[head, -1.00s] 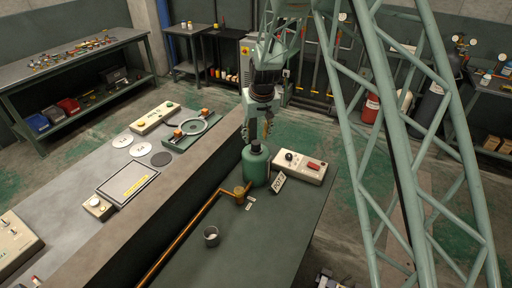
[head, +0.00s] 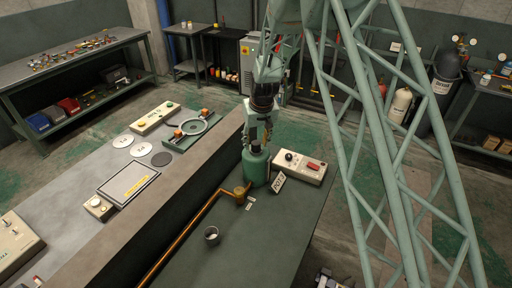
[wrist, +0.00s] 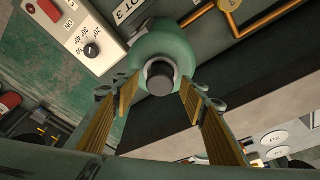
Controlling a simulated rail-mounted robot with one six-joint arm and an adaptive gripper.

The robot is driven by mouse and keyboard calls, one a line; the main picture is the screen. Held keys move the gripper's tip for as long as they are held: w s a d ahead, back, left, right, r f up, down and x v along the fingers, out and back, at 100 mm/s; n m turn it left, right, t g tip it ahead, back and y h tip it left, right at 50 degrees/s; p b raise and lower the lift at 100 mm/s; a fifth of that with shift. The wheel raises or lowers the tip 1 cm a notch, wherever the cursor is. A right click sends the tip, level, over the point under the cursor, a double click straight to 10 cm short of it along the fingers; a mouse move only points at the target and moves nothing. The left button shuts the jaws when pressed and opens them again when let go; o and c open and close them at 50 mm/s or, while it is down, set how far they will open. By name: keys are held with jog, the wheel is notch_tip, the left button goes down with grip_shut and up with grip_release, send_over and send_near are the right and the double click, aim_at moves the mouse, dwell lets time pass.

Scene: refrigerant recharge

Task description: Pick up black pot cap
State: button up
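The black pot cap (wrist: 160,76) sits on top of the green pot (wrist: 152,44) in the wrist view. In the head view the green pot (head: 256,168) stands on the dark bench, and the cap is partly hidden by my gripper. My gripper (head: 255,143) is right above the pot, pointing down. In the wrist view my gripper (wrist: 157,98) has its two brown-padded fingers spread wide, with the cap between and slightly beyond their tips. Nothing is held.
A copper pipe with a brass valve (head: 240,193) runs at the left. A small cup (head: 211,235) stands nearer.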

jog(key=shift+w+f, duration=0.1)
jog(key=shift+f, duration=0.25)
jog(key=shift+c, duration=0.4)
jog(key=c, duration=0.8)
